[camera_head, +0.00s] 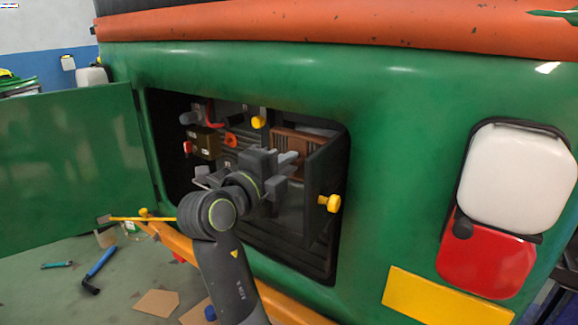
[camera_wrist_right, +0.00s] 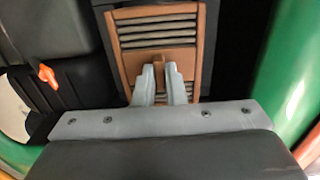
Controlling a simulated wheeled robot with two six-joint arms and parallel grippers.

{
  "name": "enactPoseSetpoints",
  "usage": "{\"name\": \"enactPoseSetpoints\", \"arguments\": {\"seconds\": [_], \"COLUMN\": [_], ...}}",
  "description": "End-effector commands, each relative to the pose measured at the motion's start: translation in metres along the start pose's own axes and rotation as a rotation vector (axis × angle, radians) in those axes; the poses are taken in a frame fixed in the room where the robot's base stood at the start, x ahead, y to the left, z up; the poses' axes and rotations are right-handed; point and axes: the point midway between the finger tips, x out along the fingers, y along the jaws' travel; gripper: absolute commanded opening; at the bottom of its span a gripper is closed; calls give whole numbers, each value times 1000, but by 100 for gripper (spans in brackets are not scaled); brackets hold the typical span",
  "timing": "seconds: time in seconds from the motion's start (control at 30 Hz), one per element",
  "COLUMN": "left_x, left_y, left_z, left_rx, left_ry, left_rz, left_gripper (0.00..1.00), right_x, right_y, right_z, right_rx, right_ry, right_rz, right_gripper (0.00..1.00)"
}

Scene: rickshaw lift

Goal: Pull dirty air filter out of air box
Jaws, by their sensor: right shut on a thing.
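The dirty air filter is a brown-framed panel with grey-brown pleats. It shows in the head view (camera_head: 297,141) inside the open rear bay and in the right wrist view (camera_wrist_right: 190,30) straight ahead of the fingers. My right gripper (camera_head: 290,158) reaches into the bay at the filter. In the right wrist view its two grey fingers (camera_wrist_right: 160,82) are shut on the small tab at the filter's middle. The filter sits within the dark air box (camera_wrist_right: 232,45). The filter's lower part is hidden behind my gripper. My left gripper is not in view.
The green rickshaw body surrounds the bay, with a dark cover with a yellow knob (camera_head: 329,203) at its right. The open green door (camera_head: 70,170) stands at left. An orange-red clip (camera_wrist_right: 46,74) is left of the filter.

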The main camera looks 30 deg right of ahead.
Motion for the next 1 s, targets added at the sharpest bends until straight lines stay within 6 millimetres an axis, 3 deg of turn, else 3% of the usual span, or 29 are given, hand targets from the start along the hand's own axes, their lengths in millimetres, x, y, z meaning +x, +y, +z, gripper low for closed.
{"name": "enactPoseSetpoints", "arguments": {"seconds": [0.27,0.7,1.0], "left_x": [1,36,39], "left_y": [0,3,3], "left_z": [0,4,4], "left_rx": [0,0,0], "left_ry": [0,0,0], "left_rz": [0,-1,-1], "left_gripper": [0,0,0], "right_x": [-1,-42,-50], "right_y": [0,3,-1], "right_z": [0,1,0], "right_rx": [1,3,0], "right_ry": [0,-2,1], "right_rz": [-1,0,-1], "right_gripper": [0,0,0]}}
